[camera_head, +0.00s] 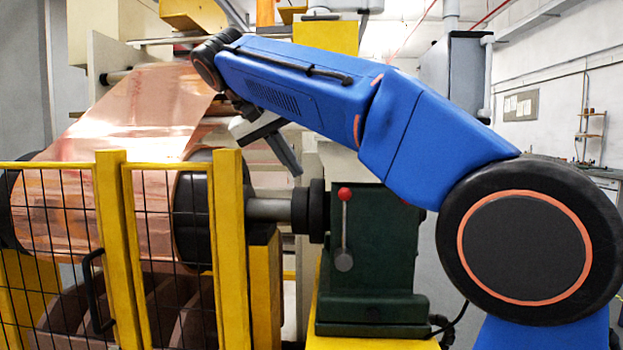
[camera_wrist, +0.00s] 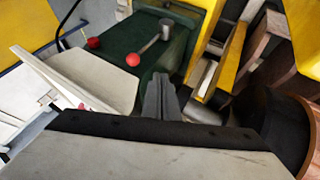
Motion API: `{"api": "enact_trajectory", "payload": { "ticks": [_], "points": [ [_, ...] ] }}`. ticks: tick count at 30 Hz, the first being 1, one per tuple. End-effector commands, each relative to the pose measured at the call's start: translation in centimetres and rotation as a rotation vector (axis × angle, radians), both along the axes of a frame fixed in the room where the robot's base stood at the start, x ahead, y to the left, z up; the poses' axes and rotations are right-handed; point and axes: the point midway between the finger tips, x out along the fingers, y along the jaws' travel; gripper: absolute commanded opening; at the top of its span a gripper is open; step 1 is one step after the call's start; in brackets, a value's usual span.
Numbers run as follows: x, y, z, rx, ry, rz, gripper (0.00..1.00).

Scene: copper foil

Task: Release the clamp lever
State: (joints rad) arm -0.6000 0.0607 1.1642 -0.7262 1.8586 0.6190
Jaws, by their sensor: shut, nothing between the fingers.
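The clamp lever (camera_head: 345,225) is a thin grey rod on the front of a dark green housing (camera_head: 385,250). It stands upright, with a red ball at the top and a round grey hub at the bottom. In the wrist view a lever (camera_wrist: 149,45) with a red ball runs slantwise to a grey hub. A second red ball (camera_wrist: 93,43) shows beside it; its rod is not clear. My gripper (camera_head: 296,171) is shut and empty, up and left of the lever, apart from it. In the wrist view its fingertips (camera_wrist: 160,78) point toward the green housing, below the lever's ball.
A copper foil roll (camera_head: 85,210) sits on a shaft (camera_head: 268,209) left of the housing. A yellow-framed mesh guard (camera_head: 110,240) stands in front of the roll. Yellow machine parts (camera_wrist: 232,62) lie right of the housing in the wrist view. A grey cabinet (camera_head: 465,75) stands behind.

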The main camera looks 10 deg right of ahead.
Motion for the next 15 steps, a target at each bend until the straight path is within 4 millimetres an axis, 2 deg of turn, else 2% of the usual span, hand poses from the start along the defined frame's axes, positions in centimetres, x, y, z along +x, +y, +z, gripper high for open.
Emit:
{"api": "enact_trajectory", "payload": {
  "ticks": [15],
  "points": [
    [2.8,-4.7,-6.5,-0.001,0.001,-0.003,0.00]
  ]
}}
